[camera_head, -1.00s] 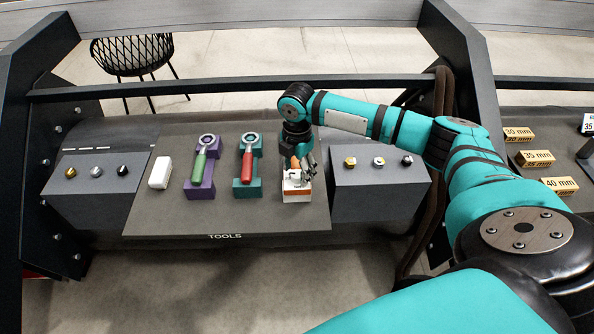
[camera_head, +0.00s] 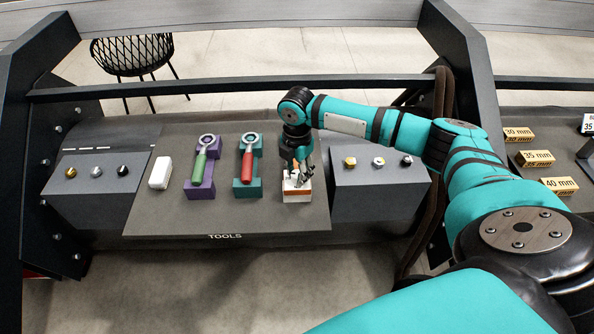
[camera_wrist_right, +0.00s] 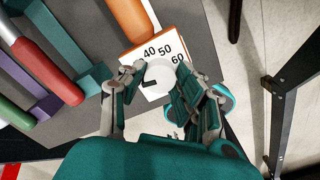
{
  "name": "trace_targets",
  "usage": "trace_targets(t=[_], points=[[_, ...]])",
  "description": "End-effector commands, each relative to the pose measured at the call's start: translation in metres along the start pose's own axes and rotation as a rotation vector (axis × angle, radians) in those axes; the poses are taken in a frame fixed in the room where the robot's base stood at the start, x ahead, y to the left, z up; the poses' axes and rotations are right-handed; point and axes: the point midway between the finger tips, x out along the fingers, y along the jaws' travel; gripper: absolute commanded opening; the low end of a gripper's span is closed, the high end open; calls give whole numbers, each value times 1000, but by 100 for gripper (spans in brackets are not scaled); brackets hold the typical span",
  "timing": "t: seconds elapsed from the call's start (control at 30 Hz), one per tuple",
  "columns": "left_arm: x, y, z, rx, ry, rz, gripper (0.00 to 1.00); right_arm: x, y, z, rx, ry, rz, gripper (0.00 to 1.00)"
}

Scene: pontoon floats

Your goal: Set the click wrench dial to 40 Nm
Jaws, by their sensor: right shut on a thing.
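The click wrench's white scale face (camera_wrist_right: 143,54) shows 40, 50 and 60 in the right wrist view. Its round pale dial (camera_wrist_right: 158,76) has a short black mark that lies toward the left side, and I cannot tell exactly which number it reads. An orange part (camera_wrist_right: 128,18) joins the face at the top. My right gripper (camera_wrist_right: 162,74) is shut on the dial, one finger on each side. In the head view, my right gripper (camera_head: 300,178) is over the white and orange wrench body (camera_head: 296,196) and partly hides it. My left gripper is not seen.
Left of the wrench lie a red-handled tool (camera_head: 247,167) on a teal holder and a green-handled tool (camera_head: 199,166) on a purple holder. A white block (camera_head: 160,172) is farther left. Grey boxes with knobs stand at left (camera_head: 95,187) and right (camera_head: 378,190).

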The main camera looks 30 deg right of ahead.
Motion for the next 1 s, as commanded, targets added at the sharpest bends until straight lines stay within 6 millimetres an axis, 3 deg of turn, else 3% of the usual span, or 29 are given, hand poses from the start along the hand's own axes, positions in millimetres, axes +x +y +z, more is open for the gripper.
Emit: trace_targets(t=[0.37,1.0], points=[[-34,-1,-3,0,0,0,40,-6,0,0,164,1,-3,0],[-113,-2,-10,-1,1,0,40,-5,-1,-1,761,2,-4,0]])
